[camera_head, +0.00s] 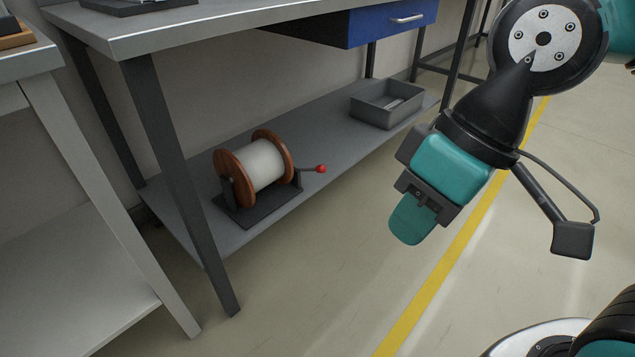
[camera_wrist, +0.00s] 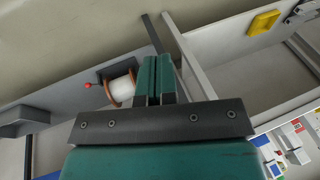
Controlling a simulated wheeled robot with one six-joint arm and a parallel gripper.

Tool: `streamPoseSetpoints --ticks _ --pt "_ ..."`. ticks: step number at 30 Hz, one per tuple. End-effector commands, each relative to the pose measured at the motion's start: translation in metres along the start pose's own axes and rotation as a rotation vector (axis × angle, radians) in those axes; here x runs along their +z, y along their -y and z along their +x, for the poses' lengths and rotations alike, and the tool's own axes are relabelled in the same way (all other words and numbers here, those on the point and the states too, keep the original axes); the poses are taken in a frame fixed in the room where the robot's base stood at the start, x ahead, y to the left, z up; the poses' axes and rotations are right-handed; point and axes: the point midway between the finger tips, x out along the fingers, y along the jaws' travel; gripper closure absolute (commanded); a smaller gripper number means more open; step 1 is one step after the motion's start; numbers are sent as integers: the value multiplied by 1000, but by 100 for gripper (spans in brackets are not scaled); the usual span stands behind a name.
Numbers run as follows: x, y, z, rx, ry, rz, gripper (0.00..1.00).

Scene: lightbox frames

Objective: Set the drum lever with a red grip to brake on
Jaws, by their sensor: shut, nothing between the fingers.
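A cable drum (camera_head: 256,166) with brown flanges and a white winding sits in a dark stand on the lower shelf (camera_head: 330,136) of the workbench. A lever with a red grip (camera_head: 321,169) sticks out roughly level from the drum's right side. My gripper (camera_head: 408,226) is shut and empty, in the air in front of the shelf, to the right of the lever and apart from it. In the wrist view, the red grip (camera_wrist: 88,85) and the drum (camera_wrist: 119,87) show left of my shut fingers (camera_wrist: 156,75). The fingers hide part of the drum's surroundings.
A grey bin (camera_head: 388,103) stands on the shelf right of the drum. The bench's front leg (camera_head: 180,185) stands left of the drum, and a blue drawer (camera_head: 390,22) hangs above. The floor before the shelf is clear, with a yellow line (camera_head: 450,255).

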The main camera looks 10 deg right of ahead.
Motion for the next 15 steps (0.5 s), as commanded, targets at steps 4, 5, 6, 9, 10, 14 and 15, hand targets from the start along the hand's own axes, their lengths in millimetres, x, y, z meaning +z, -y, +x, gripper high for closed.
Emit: streamPoseSetpoints --ticks 4,5,6,9,10,14,15 --pt "-53 -20 29 -3 -129 -83 100" --pt "-72 -27 38 0 -176 -114 100" --pt "-100 -39 50 7 -250 -161 100" --pt "-178 -74 87 55 -465 -298 100" --pt "-202 -86 99 78 -534 -339 100" --pt "-290 -141 148 225 -819 -501 100" --pt "-312 -158 165 284 -902 -545 100"
